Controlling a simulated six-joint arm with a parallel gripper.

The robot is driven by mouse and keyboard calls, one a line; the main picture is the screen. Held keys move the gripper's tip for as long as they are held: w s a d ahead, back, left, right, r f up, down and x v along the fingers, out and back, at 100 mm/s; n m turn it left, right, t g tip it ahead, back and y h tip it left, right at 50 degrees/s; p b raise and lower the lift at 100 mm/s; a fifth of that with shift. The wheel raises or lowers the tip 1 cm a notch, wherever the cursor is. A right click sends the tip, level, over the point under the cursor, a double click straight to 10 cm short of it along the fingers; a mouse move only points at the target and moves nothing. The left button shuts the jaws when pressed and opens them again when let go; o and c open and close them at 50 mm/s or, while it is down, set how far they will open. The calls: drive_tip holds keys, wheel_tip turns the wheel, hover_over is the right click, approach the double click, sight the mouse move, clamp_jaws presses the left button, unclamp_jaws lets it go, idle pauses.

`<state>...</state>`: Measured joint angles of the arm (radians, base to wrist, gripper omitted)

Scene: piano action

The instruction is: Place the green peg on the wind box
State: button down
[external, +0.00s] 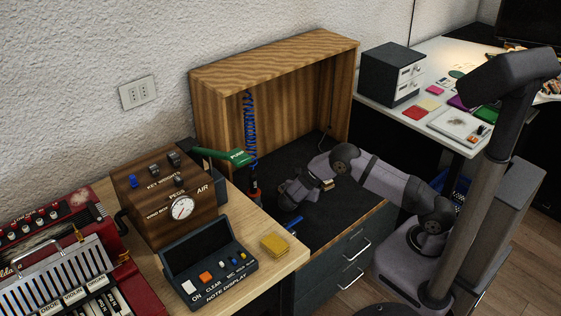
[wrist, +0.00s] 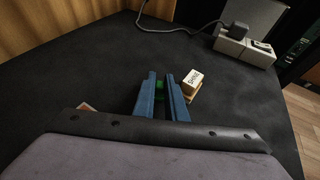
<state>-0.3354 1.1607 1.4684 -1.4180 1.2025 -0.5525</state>
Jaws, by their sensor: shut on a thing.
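The wind box is the wooden box (external: 162,222) with a round gauge and lettering, at the left of the external view on the light wooden bench. Small knobs and a blue piece stand on its top. My gripper (external: 292,192) is low over the dark surface inside the open wooden cabinet, right of the wind box. In the wrist view, its blue fingers (wrist: 160,90) are shut on the green peg (wrist: 159,86). Only a small part of the peg shows between them; the rest is hidden. The peg cannot be made out in the external view.
A pale lettered block (wrist: 192,82) lies right of the fingers. A power strip (wrist: 244,49) with a cable lies farther back. A green PUMP lever (external: 228,155), the note display (external: 207,267) and a yellow pad (external: 274,244) occupy the area around the wind box.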

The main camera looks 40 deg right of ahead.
drive_tip(key=shift+f, duration=0.1)
drive_tip(key=c, duration=2.1)
unclamp_jaws()
